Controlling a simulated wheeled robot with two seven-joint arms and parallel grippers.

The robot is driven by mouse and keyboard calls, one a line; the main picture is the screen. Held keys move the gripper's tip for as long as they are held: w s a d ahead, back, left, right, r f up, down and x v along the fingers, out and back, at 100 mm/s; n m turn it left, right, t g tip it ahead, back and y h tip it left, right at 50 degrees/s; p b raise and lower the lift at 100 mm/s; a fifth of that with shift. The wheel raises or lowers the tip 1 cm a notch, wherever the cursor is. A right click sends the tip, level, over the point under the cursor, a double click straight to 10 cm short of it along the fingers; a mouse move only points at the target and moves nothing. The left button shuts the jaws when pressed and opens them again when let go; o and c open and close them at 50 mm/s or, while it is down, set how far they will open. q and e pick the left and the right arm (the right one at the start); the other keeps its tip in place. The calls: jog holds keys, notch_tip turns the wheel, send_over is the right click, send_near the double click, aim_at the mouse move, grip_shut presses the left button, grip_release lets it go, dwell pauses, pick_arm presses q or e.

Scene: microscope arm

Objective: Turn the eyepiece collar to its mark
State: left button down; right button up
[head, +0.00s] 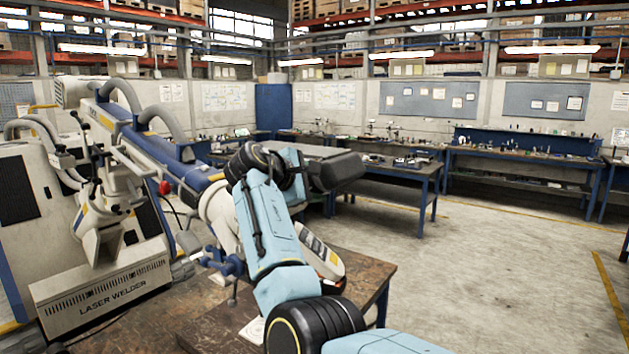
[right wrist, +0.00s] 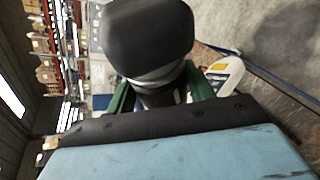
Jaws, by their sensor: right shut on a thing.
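In the right wrist view, the eyepiece has a large black eyecup (right wrist: 150,38) with a silver ring (right wrist: 158,77) under it. Below the ring is the dark collar (right wrist: 165,99), partly hidden by my gripper's front edge. My right gripper (right wrist: 160,95) has a green finger on each side of the collar and is shut on it. I cannot make out a mark. In the head view, my light blue right arm covers much of the microscope's end; its fingers are hidden there. The white and blue microscope arm (head: 150,147) slopes down from the upper left. My left gripper is not in view.
The laser welder (head: 110,290) stands at the left. A white housing with orange trim (head: 322,256) sits behind my forearm, above a worn brown table (head: 215,330). Workbenches (head: 520,160) with small items line the back. The floor at the right is clear.

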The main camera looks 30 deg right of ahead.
jog(key=shift+m+g+y, duration=0.5)
jog(key=shift+g+y, duration=0.2)
jog(key=shift+g, duration=0.2)
jog(key=o, duration=0.9)
jog(key=shift+o, duration=0.2)
jog(key=shift+a+r, duration=0.25)
jog(key=shift+a, duration=0.2)
jog(key=b+v, duration=0.2)
jog(key=v, duration=1)
jog(key=shift+r, duration=0.2)
